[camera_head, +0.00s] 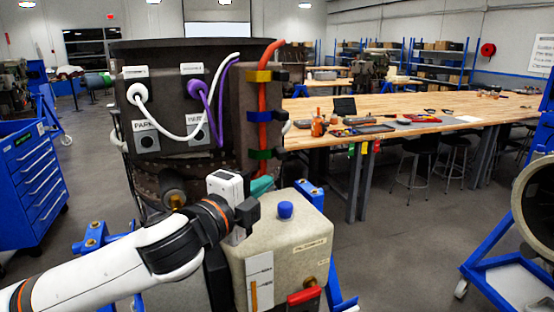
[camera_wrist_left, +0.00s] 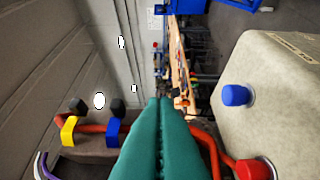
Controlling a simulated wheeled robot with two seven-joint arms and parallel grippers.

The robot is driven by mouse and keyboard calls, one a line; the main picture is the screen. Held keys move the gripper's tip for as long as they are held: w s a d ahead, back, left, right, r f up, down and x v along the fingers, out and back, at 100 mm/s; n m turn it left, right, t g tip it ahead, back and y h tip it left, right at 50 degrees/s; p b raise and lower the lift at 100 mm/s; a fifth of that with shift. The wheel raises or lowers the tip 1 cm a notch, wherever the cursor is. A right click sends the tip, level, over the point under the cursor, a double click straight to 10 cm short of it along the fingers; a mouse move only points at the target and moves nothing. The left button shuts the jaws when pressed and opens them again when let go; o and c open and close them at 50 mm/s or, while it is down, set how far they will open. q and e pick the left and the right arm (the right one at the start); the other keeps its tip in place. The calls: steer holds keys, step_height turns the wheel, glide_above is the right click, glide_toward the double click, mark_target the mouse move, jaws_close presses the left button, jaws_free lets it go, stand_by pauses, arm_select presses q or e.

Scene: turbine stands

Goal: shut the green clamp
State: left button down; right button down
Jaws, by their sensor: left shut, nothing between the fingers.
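The green clamp (camera_head: 259,154) is the lowest of three clamps around the orange hose (camera_head: 263,100) on the turbine's dark side. A small black piece sticks out at its right; I cannot tell whether the clamp is open or shut. My left gripper (camera_head: 263,185) is just below the green clamp, apart from it in the picture. Its teal fingers (camera_wrist_left: 163,120) are pressed together with nothing between them. In the left wrist view the green clamp does not show, probably hidden by the fingers. My right gripper is not in view.
A yellow clamp (camera_head: 259,76) and a blue clamp (camera_head: 258,115) sit above on the same hose. A beige box (camera_head: 285,235) with a blue cap (camera_head: 285,209) and red handle (camera_head: 304,296) stands close below and right of the gripper. White and purple cables hang left.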

mark_target(285, 156)
arm_select(q)
steer(key=w+d+p, duration=0.1)
steer(key=w, duration=0.2)
steer(key=w+p, duration=0.2)
steer(key=w, duration=0.1)
steer(key=w+d+p, duration=0.1)
steer(key=w, duration=0.3)
steer(key=shift+w+d+p, duration=0.1)
steer(key=shift+d+p, duration=0.2)
steer(key=shift+d, duration=0.05)
steer(key=shift+d, duration=0.15)
steer(key=shift+w+d+n+t+y+b, duration=0.3)
steer(key=shift+w+n+t+y+b, duration=0.25)
steer(key=shift+y, duration=0.45)
steer(key=shift+w+d+n+t+y+b, duration=0.35)
steer(key=shift+n+y, duration=0.4)
steer(key=shift+y, duration=0.25)
steer(key=shift+a, duration=0.1)
steer(key=shift+s+a, duration=0.1)
steer(key=shift+a, duration=0.05)
